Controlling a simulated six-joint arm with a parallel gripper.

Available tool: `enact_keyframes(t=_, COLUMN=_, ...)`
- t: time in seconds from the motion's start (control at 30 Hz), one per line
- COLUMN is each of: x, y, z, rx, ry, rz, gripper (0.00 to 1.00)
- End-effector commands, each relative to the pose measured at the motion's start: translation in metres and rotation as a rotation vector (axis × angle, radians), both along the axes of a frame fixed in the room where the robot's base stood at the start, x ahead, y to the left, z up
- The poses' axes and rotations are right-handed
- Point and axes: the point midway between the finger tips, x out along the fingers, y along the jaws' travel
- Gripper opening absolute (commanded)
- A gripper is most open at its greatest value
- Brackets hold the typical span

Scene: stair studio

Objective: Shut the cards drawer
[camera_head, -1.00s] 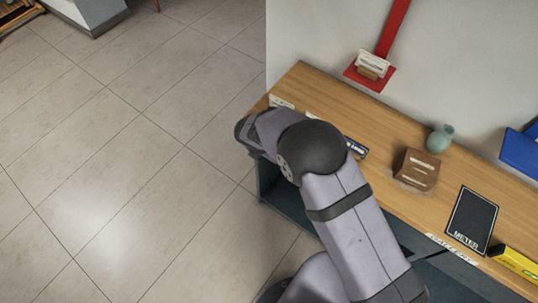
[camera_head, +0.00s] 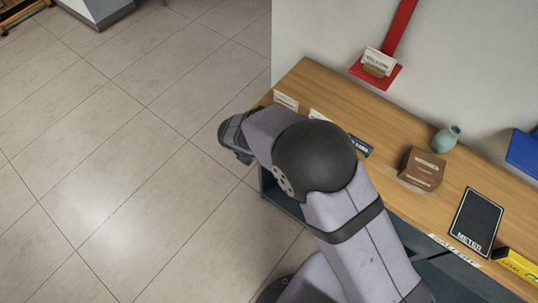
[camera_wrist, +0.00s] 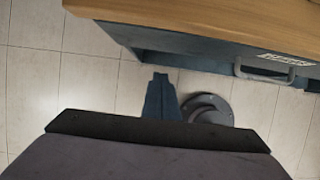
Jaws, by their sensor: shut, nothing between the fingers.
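The wrist view shows the dark blue-grey front of the desk (camera_wrist: 190,62) under its wooden top. A drawer handle (camera_wrist: 265,73) and a pale label (camera_wrist: 287,59) show at its right end. The label is too small to read, so I cannot tell whether this is the cards drawer or how far it stands out. My gripper (camera_wrist: 160,76) is shut and empty, a little short of the desk front and left of the handle. In the head view my gripper (camera_head: 241,152) is at the desk's left end, partly hidden by my arm.
The wooden desk top (camera_head: 392,140) holds a brown box (camera_head: 421,169), a teal vase (camera_head: 445,138), a black METER panel (camera_head: 475,220) and a yellow item (camera_head: 517,265). A red stand (camera_head: 377,72) is at the wall. The tiled floor (camera_head: 120,160) left of the desk is clear.

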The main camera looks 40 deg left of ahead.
Motion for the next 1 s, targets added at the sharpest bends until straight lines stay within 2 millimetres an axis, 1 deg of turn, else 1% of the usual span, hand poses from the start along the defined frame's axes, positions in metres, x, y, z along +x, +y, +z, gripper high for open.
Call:
enact_keyframes(t=0.03, x=-0.004, y=0.001, z=0.009, rx=0.005, ry=-0.001, rz=0.002, gripper=0.0)
enact_keyframes(t=0.1, x=-0.008, y=0.001, z=0.02, rx=0.003, ry=0.0, rz=0.0, gripper=0.0)
enact_keyframes(t=0.2, x=-0.014, y=0.0, z=0.032, rx=0.001, ry=0.0, rz=0.002, gripper=0.0)
enact_keyframes(t=0.33, x=-0.018, y=0.0, z=0.043, rx=0.001, ry=0.0, rz=0.0, gripper=0.0)
enact_keyframes(t=0.5, x=-0.02, y=0.0, z=0.049, rx=-0.001, ry=0.001, rz=0.001, gripper=0.0)
enact_keyframes(t=0.77, x=-0.021, y=0.0, z=0.049, rx=0.005, ry=0.002, rz=-0.014, gripper=0.0)
enact_keyframes(t=0.87, x=-0.021, y=0.0, z=0.049, rx=0.025, ry=0.002, rz=-0.066, gripper=0.0)
enact_keyframes(t=0.97, x=-0.021, y=0.0, z=0.049, rx=0.069, ry=0.002, rz=-0.173, gripper=0.0)
enact_keyframes(t=1.0, x=-0.021, y=0.0, z=0.049, rx=0.093, ry=0.003, rz=-0.232, gripper=0.0)
